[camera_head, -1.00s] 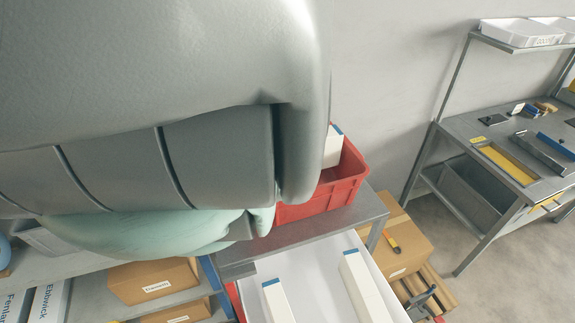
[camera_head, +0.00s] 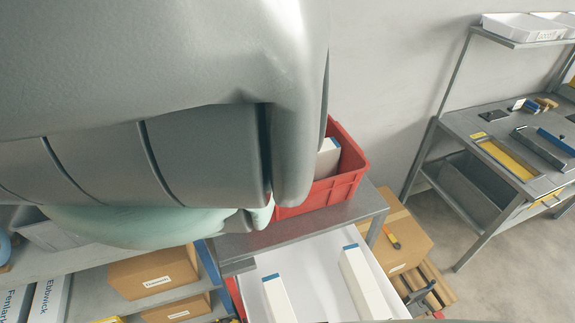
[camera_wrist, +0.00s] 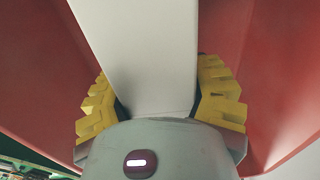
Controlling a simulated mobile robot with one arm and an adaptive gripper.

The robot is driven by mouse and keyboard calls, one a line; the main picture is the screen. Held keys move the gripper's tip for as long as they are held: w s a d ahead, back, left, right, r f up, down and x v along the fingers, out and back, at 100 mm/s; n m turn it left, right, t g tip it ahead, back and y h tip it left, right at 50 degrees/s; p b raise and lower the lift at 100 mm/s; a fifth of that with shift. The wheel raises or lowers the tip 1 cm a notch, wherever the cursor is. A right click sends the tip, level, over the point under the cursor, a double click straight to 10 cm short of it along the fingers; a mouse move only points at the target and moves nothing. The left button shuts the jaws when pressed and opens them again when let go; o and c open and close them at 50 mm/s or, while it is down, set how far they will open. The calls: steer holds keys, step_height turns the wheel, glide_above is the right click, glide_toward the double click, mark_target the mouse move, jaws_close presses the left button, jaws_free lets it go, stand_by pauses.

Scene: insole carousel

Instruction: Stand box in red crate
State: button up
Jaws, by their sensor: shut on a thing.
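In the wrist view my gripper (camera_wrist: 158,98) has its yellow ridged fingers shut on a white box (camera_wrist: 140,45), one finger on each side. Red walls of the crate (camera_wrist: 235,50) show on both sides of the box. In the head view the red crate (camera_head: 330,192) stands on a grey metal surface, partly hidden by my arm. A white box with a blue end (camera_head: 328,158) shows inside its rim; it appears to be the held one. My gripper is hidden behind my arm there. The held box's lower end and any contact with the crate floor are out of sight.
A white tray (camera_head: 318,272) below the crate holds white boxes with blue ends, including one at left (camera_head: 277,300) and one at right (camera_head: 365,285). A cardboard box (camera_head: 405,240) is at the right. A grey workbench (camera_head: 470,125) stands farther right across open floor.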

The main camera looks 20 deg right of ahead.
steer(key=shift+f, duration=0.1)
steer(key=shift+f, duration=0.15)
steer(key=o, duration=1.3)
